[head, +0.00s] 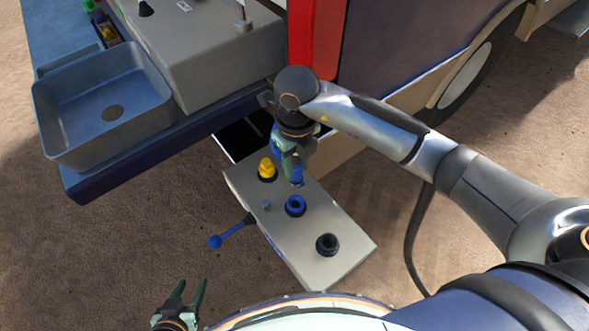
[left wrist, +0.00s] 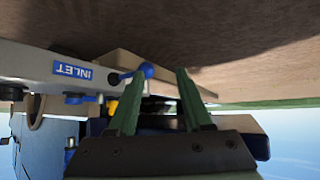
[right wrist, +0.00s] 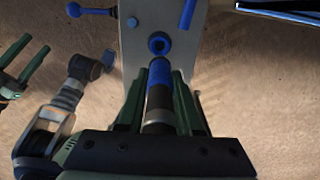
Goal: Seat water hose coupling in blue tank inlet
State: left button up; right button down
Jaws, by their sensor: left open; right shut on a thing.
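My right gripper (head: 297,172) is shut on the blue hose coupling (right wrist: 159,80). It holds the coupling above the grey panel (head: 275,226). The blue tank inlet (head: 295,205) is a blue ring with a dark hole on the panel. It also shows in the right wrist view (right wrist: 159,44), just beyond the coupling's tip. The coupling appears apart from the inlet, but its height is hard to judge. My left gripper (head: 189,286) is open and empty, low at the left, away from the panel. The left wrist view shows a blue INLET label (left wrist: 73,71).
A yellow fitting (head: 267,168) and a black port (head: 327,244) sit on either side of the inlet. A blue-knobbed lever (head: 228,234) sticks out from the panel's left side. A grey-blue sink (head: 60,125) stands at upper left. Bare ground lies left of the panel.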

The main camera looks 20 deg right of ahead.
aim_at(296, 185)
jog(key=shift+f+b, duration=0.95)
jog(key=shift+f, duration=0.3)
jog(key=shift+f+b, duration=0.65)
jog(key=shift+f, duration=0.25)
jog(key=shift+f+b, duration=0.65)
jog(key=shift+f, duration=0.1)
jog(key=shift+f+b, duration=0.4)
jog(key=shift+f, duration=0.2)
pick_arm(q)
jog(key=shift+m+h, duration=0.3)
jog(key=shift+h, duration=0.1)
jog(key=d+f, duration=0.1)
jog(key=w+d+f, duration=0.1)
jog(key=f, duration=0.1)
jog(key=shift+w+d+f, duration=0.15)
jog(key=shift+w+d, duration=0.05)
jog(key=shift+d, duration=0.15)
pick_arm(e)
jog(key=shift+f, duration=0.1)
pick_arm(q)
jog(key=shift+a+f, duration=0.2)
jog(key=shift+a, duration=0.05)
pick_arm(e)
jog(key=shift+f, duration=0.1)
pick_arm(q)
jog(key=shift+f+b, duration=0.2)
jog(key=shift+b, duration=0.1)
pick_arm(e)
jog(key=shift+f, duration=0.2)
